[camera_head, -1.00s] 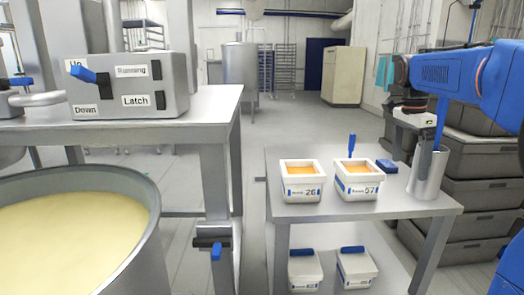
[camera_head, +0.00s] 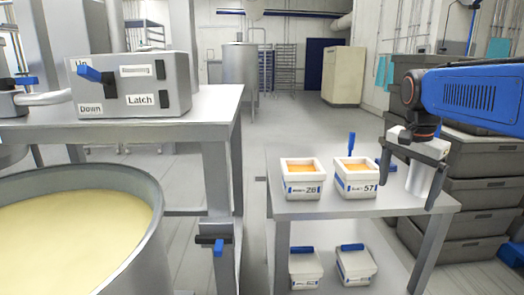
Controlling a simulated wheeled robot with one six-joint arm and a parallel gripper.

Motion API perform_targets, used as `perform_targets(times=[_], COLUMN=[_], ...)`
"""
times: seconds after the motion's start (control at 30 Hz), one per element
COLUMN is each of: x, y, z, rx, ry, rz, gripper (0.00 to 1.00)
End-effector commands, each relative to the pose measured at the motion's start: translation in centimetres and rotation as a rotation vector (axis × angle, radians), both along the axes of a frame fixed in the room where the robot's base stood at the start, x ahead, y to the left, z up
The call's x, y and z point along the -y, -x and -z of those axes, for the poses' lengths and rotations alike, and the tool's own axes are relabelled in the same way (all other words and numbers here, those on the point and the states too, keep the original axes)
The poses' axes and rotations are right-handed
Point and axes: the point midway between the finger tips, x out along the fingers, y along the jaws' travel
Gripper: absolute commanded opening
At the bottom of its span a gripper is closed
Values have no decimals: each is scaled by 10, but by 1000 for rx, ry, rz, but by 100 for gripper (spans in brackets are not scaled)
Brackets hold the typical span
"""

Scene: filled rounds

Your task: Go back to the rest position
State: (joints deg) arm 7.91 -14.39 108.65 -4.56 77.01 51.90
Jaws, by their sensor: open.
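My gripper (camera_head: 408,182) is open and hangs at the right, over the right end of the small metal table (camera_head: 335,208). Its two dark fingers are spread and point down, with nothing seen held between them. A metal cylinder (camera_head: 421,181) stands on that table behind the gripper and is partly covered by it. My blue arm reaches in from the right edge.
Two white tubs with orange contents, the left one (camera_head: 302,180) and the right one (camera_head: 356,178), stand on the small table. Two lidded tubs sit below. A large vat (camera_head: 150,200) and a control box (camera_head: 150,88) are at left. Grey crates (camera_head: 480,160) stand at right.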

Motion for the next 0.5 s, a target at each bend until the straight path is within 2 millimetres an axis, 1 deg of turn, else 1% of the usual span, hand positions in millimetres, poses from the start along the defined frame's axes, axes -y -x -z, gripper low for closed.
perform_targets(times=[0.03,0.1,0.27,0.37,0.5], x=[-8,-17,-35,-45,-58], y=[17,35,76,102,136], z=[6,16,43,62,91], rx=[13,28,67,90,124], ry=[5,14,42,61,97], rz=[-62,-152,-355,-479,-652], gripper=[93,93,93,93,93])
